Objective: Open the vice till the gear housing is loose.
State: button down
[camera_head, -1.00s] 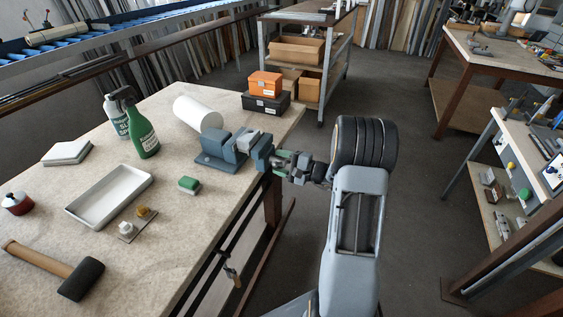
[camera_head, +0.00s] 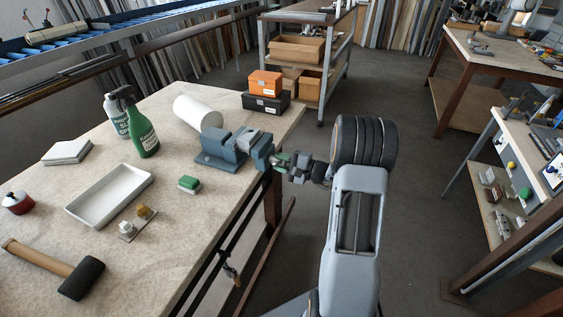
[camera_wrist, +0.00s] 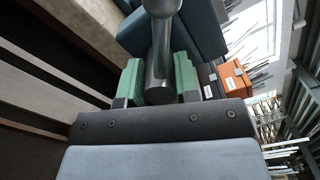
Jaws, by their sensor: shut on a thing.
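The blue-grey vice (camera_head: 222,150) stands at the right edge of the bench, its screw end facing my arm. A light grey part, apparently the gear housing (camera_head: 249,135), sits between its jaws. Whether a gap shows beside it is too small to tell. My gripper (camera_head: 281,160) is at the vice's outer end. In the wrist view its green fingers (camera_wrist: 160,82) are shut on the grey metal vice handle (camera_wrist: 160,60), which has a round knob at its end. Part of the vice body (camera_wrist: 190,28) shows behind. The gear housing is hidden in the wrist view.
On the bench are a white roll (camera_head: 197,112), spray bottles (camera_head: 142,130), a white tray (camera_head: 108,195), a green-topped block (camera_head: 189,184) and a hammer (camera_head: 75,275). Orange (camera_head: 265,83) and black boxes stand behind the vice.

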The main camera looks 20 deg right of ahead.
jog(key=n+b, duration=0.1)
jog(key=b, duration=0.2)
jog(key=shift+f, duration=0.35)
jog(key=shift+r+n+b, duration=0.1)
jog(key=shift+n+b, duration=0.4)
jog(key=shift+b, duration=0.6)
jog(key=shift+r+b, duration=0.2)
jog(key=shift+b, duration=0.1)
jog(key=c, duration=0.8)
grip_release()
jog(key=shift+c, duration=0.2)
